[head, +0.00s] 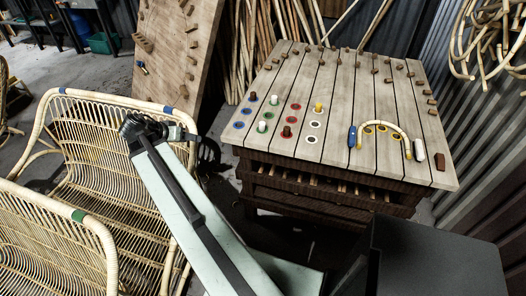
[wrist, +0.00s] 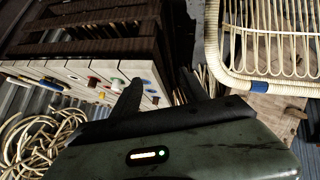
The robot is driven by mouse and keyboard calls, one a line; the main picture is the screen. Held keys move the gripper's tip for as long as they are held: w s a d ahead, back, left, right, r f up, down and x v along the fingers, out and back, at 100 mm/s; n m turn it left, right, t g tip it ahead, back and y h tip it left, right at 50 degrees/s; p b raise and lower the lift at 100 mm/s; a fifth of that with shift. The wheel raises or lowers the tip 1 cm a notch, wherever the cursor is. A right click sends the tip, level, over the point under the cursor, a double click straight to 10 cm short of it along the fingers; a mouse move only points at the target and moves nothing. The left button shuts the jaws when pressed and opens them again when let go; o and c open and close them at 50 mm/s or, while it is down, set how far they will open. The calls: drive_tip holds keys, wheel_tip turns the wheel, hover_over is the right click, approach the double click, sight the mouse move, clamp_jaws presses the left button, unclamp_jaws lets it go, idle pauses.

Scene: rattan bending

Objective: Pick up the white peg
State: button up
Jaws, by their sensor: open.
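The white peg (head: 420,150) is at the right part of the slatted wooden table (head: 330,75), just right of one end of a bent rattan piece (head: 383,104). My gripper (head: 155,127) is well left of the table, over the rattan chair side, far from the white peg. Its dark fingers (wrist: 158,95) show in the wrist view, apart and with nothing between them. The wrist view shows the table edge with small coloured pegs, but I cannot tell which one there is the white peg.
A blue peg (head: 352,136) stands at the rattan's other end, and a red-brown block (head: 440,162) is right of the white peg. Rattan chairs (head: 75,190) fill the left; coiled rattan (head: 490,40) hangs at right.

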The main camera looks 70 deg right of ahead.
drive_tip(key=s+d+f+m+g+h+b, duration=0.25)
drive_tip(key=s+d+f+m+b, duration=0.3)
drive_tip(key=s+d, duration=0.55)
drive_tip(key=m+g+b, duration=0.2)
drive_tip(key=b, duration=0.1)
approach(262, 123)
drive_tip(key=f, duration=0.2)
drive_tip(key=s+d+f, duration=0.1)
drive_tip(key=shift+d+f+h, duration=0.1)
drive_tip(key=shift+h, duration=0.25)
drive_tip(key=shift+s+m, duration=0.15)
drive_tip(key=shift+m, duration=0.1)
drive_tip(key=shift+b+x, duration=0.35)
drive_tip(key=shift+x, duration=0.85)
drive_tip(key=x, duration=0.1)
drive_tip(key=b+x, duration=0.1)
drive_tip(key=x, duration=0.3)
drive_tip(key=shift+d+r, duration=0.3)
drive_tip(key=shift+d, duration=0.1)
drive_tip(key=shift+r, duration=0.1)
clamp_jaws()
